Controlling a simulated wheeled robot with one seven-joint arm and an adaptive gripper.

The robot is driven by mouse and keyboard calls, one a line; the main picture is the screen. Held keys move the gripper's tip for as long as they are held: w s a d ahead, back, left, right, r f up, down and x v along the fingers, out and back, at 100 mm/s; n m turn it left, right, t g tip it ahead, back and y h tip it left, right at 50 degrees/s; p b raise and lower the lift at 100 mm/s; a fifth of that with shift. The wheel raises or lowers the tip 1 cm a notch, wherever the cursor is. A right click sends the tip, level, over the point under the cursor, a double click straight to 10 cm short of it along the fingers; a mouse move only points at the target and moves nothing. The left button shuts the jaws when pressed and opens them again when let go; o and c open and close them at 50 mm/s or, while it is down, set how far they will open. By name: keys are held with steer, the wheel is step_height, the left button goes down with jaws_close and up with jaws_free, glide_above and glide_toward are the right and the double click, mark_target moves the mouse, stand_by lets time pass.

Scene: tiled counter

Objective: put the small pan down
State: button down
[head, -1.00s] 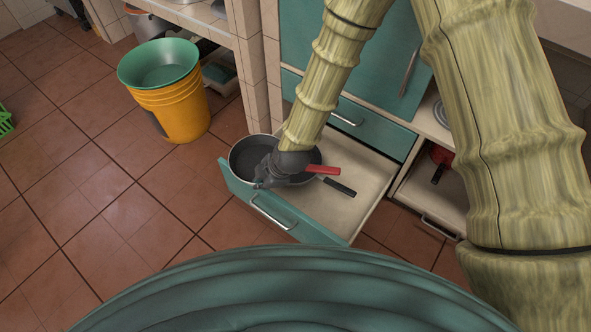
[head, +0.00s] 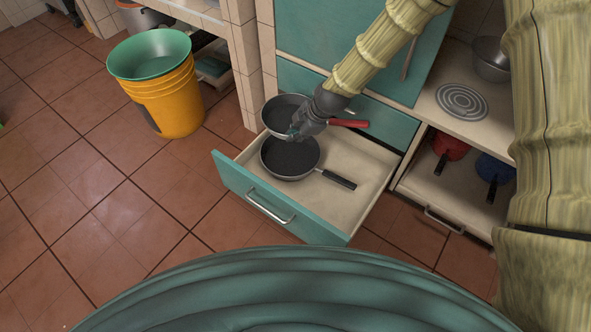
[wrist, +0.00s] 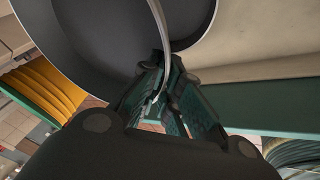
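The small pan (head: 283,108) with a red handle (head: 348,123) is tilted in the head view, over the back left of the open drawer (head: 337,200). My gripper (head: 296,131) is at its near rim, fingers closed around the rim. In the wrist view a thin pale rim (wrist: 159,20) runs down between the fingers of my gripper (wrist: 160,95). A black-handled pan (head: 290,157) lies flat in the drawer, just below and in front of the held pan. The held pan's underside is hidden.
The drawer's front right is bare. A yellow bucket (head: 166,105) with a green basin (head: 150,55) stands on the floor at left. A shelf at right holds a red pan (head: 449,146) and a blue pan (head: 494,168). A hob plate (head: 462,101) is above.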

steer(key=f+b, duration=0.3)
steer(key=f, duration=0.5)
steer(key=f+b, duration=0.3)
steer(key=f, duration=0.6)
steer(key=shift+s+a+f, duration=0.1)
steer(key=shift+s+f, duration=0.05)
steer(key=shift+s, duration=0.05)
steer(key=shift+f+b, duration=0.35)
steer(key=c, duration=1.9)
jaws_free()
steer(key=shift+r, duration=0.3)
steer(key=p+v, duration=0.5)
steer(key=v, duration=0.7)
steer(key=shift+r, duration=0.1)
steer(key=shift+r+p, duration=0.1)
steer(key=shift+p, duration=0.25)
